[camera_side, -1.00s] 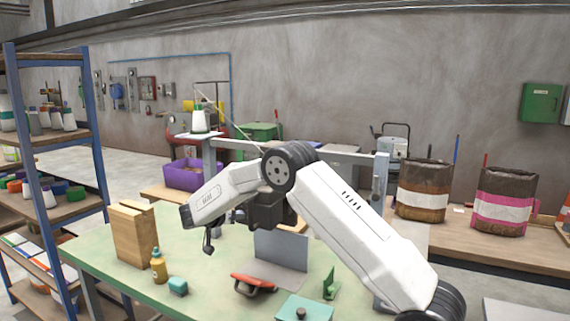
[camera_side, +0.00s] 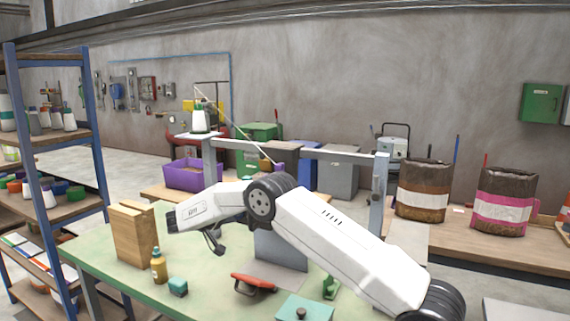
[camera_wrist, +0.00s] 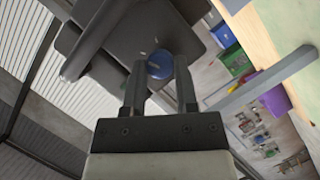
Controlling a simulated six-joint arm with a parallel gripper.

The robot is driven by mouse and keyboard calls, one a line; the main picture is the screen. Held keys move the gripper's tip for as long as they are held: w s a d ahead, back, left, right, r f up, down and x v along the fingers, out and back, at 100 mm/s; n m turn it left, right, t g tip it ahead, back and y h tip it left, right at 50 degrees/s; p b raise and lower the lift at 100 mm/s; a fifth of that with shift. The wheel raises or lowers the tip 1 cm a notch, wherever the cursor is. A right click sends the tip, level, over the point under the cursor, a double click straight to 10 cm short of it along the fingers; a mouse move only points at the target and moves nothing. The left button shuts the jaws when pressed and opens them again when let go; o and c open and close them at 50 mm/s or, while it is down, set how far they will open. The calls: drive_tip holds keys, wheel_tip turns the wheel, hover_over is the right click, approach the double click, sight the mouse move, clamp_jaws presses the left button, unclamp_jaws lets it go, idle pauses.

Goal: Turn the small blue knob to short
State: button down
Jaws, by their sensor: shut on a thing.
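In the wrist view the small blue knob (camera_wrist: 159,66) sits on a dark panel (camera_wrist: 122,44), with short pale marks around its upper and left edge. The two fingers of my gripper (camera_wrist: 160,63) stand on either side of the knob, shut on it. I cannot read which mark the knob points to. In the side view my arm hides the knob and its panel, and the fingers cannot be made out clearly.
A grey frame (camera_side: 340,157) rises behind my arm. Brown bags (camera_side: 424,188) stand at right.

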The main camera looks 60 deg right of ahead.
drive_tip(key=n+h, duration=0.1)
drive_tip(key=n, duration=0.3)
drive_tip(key=n+g+h, duration=0.1)
drive_tip(key=n+h, duration=0.1)
drive_tip(key=n, duration=0.2)
drive_tip(key=n+g+h, duration=0.1)
drive_tip(key=n, duration=0.3)
drive_tip(key=shift+f, duration=0.4)
drive_tip(key=shift+n, duration=0.3)
drive_tip(key=shift+c, duration=1.9)
unclamp_jaws()
drive_tip(key=shift+a, duration=0.1)
drive_tip(key=v, duration=0.7)
drive_tip(key=shift+a+f, duration=0.25)
drive_tip(key=shift+a, duration=0.05)
drive_tip(key=shift+w+d, duration=0.1)
